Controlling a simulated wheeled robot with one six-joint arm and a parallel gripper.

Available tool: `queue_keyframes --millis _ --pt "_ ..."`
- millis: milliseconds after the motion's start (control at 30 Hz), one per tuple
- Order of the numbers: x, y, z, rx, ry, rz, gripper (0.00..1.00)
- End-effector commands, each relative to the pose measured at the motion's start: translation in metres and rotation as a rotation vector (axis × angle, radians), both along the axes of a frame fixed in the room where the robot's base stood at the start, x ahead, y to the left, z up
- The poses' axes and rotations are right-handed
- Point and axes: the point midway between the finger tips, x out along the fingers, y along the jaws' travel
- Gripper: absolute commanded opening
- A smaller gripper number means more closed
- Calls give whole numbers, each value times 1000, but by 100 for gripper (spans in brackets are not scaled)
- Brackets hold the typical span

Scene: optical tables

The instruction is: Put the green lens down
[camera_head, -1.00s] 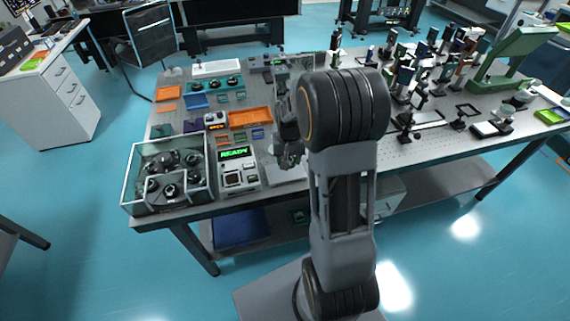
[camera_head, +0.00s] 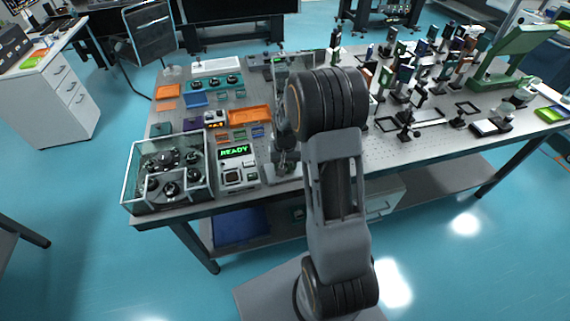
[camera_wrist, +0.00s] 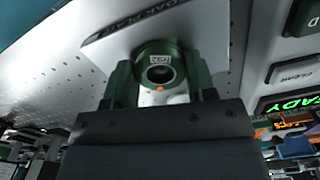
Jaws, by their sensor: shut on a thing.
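The green lens (camera_wrist: 179,66) is a dark green ring with a small white label and an orange dot, seen in the wrist view. My gripper (camera_wrist: 161,72) is shut on it, with one finger on each side of the ring. Behind the lens is a pale plate (camera_wrist: 128,32) with printed lettering, on the perforated table top. I cannot tell whether the lens touches the plate. In the head view my gripper (camera_head: 285,160) is over the front of the table, right of the READY device; the lens is too small and hidden to make out there.
The device with the green READY display (camera_head: 236,152) stands close to the left of my gripper. Further left is a clear-walled box (camera_head: 140,200) with several dark parts. An orange tray (camera_head: 249,115) lies behind. Several optics mounts crowd the table's right side.

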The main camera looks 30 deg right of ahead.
Motion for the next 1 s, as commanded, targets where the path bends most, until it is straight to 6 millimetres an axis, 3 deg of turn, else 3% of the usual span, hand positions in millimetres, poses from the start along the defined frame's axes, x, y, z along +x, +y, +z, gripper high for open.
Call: queue_keyframes --millis 267,633,1000 --pt "0 0 -1 0 0 0 76" --pt "0 0 8 -1 -2 0 77" --pt "1 0 75 -1 -5 0 77"
